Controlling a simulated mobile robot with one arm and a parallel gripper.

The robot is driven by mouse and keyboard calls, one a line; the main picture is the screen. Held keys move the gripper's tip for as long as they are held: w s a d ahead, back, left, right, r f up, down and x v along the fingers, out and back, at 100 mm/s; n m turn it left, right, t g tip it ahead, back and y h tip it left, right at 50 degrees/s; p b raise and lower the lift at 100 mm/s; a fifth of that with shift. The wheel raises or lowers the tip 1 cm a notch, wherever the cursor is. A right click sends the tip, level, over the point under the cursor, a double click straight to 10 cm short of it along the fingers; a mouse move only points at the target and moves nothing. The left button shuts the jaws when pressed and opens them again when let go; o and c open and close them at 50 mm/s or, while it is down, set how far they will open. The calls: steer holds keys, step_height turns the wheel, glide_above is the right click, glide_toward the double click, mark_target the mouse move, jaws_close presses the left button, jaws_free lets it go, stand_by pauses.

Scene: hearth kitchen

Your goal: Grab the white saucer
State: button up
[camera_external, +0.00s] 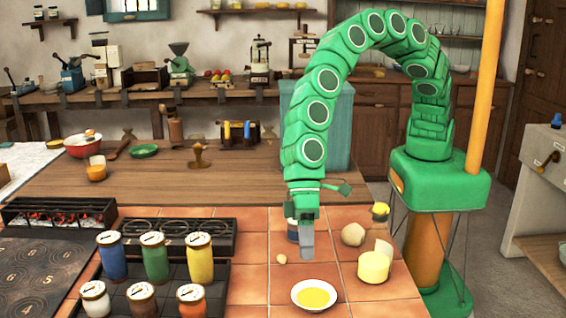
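A small white saucer (294,294) sits on the terracotta tiles near the front of the counter. Something yellow (314,297) fills its middle. My gripper (307,255) hangs from my green arm, pointing down, above and behind the saucer in the picture and apart from it. Its grey tip is small here, and I cannot tell whether the fingers are open or shut. Nothing hides the saucer.
A yellow round block (373,267) and a pale lump (353,234) lie right of my gripper. A tiny pale piece (281,259) lies to its left. Several lidded jars (154,258) and a black grate (60,213) stand farther left. Tiles left of the saucer are clear.

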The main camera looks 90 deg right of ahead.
mark_target(314, 298)
steer(key=shift+s+x, duration=0.15)
steer(key=shift+x, duration=1.35)
steer(key=shift+s+x, duration=0.1)
steer(key=shift+x, duration=1.4)
steer(key=shift+d, duration=0.1)
jaws_close()
